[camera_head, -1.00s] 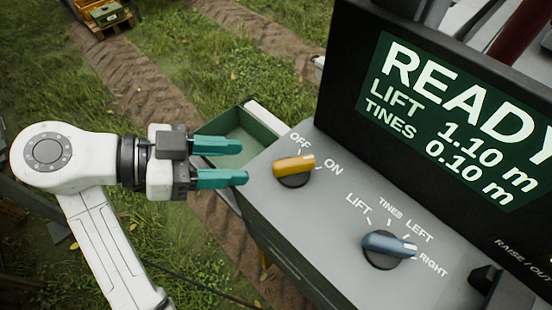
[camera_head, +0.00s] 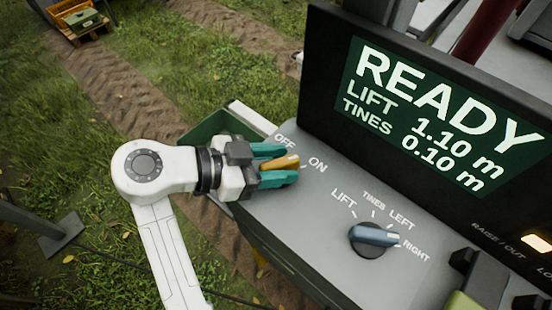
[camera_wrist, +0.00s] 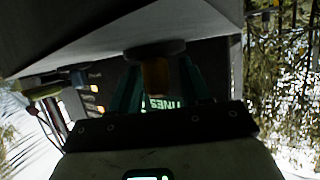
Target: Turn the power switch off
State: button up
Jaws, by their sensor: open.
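The yellow power switch knob (camera_head: 281,163) sits on the grey control panel (camera_head: 310,215) and points toward ON. My gripper (camera_head: 283,165) is open, with one teal finger on each side of the knob. In the wrist view, the knob (camera_wrist: 155,76) shows between my two fingers (camera_wrist: 155,90). I cannot tell whether the fingers touch it. The fingers and wrist hide the knob's base in the head view.
The display (camera_head: 440,115) behind reads READY, LIFT 1.10 m, TINES 0.10 m. A green open box (camera_head: 213,127) lies beyond the panel's left edge.

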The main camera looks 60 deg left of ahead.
jog(key=shift+c, duration=0.3)
grip_shut()
jog(key=shift+n+y, duration=0.3)
jog(key=n+y, duration=0.2)
jog(key=y, duration=0.1)
jog(key=shift+d+n+b, duration=0.15)
jog(key=shift+n+b, duration=0.15)
jog(key=n+y, duration=0.2)
jog(key=y, duration=0.1)
jog(key=shift+d+n, duration=0.1)
jog(key=shift+n, duration=0.3)
jog(key=n+g+y+p, duration=0.1)
jog(key=n+y, duration=0.1)
jog(key=n+g+y+p, duration=0.1)
jog(key=n+y, duration=0.1)
jog(key=shift+w+d+r+y, duration=0.1)
jog(key=shift+r+y, duration=0.05)
jog(key=shift+y, duration=0.15)
jog(key=shift+n+g+y+p, duration=0.7)
jog(key=shift+n+g+y, duration=0.2)
jog(key=shift+n+g, duration=0.1)
